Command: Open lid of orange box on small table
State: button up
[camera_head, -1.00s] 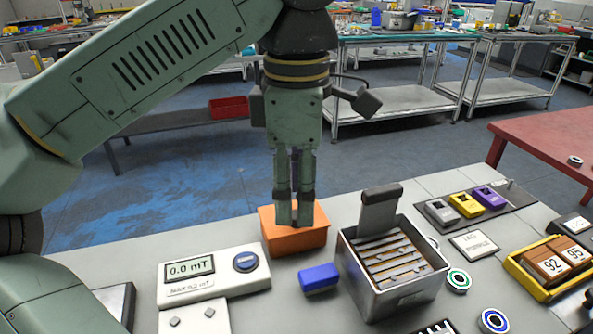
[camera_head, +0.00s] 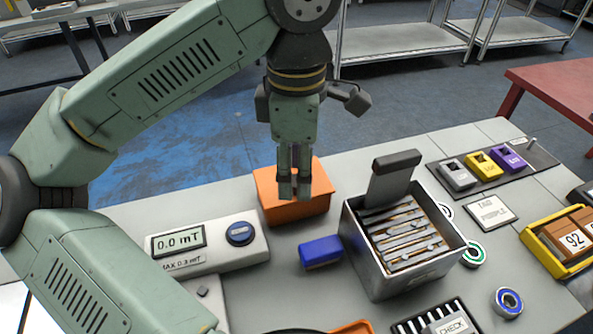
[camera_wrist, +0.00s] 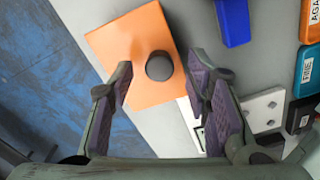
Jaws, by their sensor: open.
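The orange box (camera_head: 318,203) sits near the far edge of the table, and its lid looks closed. In the wrist view its flat orange top (camera_wrist: 118,52) carries a round dark knob (camera_wrist: 159,66). My gripper (camera_head: 294,194) points down at the box in the head view and hides part of it, including the knob. In the wrist view my gripper (camera_wrist: 165,90) is open and empty, with its purple pads spread. The knob lies ahead of the gap between the fingertips. I cannot tell the exact height of the fingers above it.
A meter (camera_head: 195,243) stands left of the box. A blue block (camera_head: 320,252) lies in front of it.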

jog(key=shift+f, duration=0.75)
jog(key=shift+c, duration=0.4)
grip_shut()
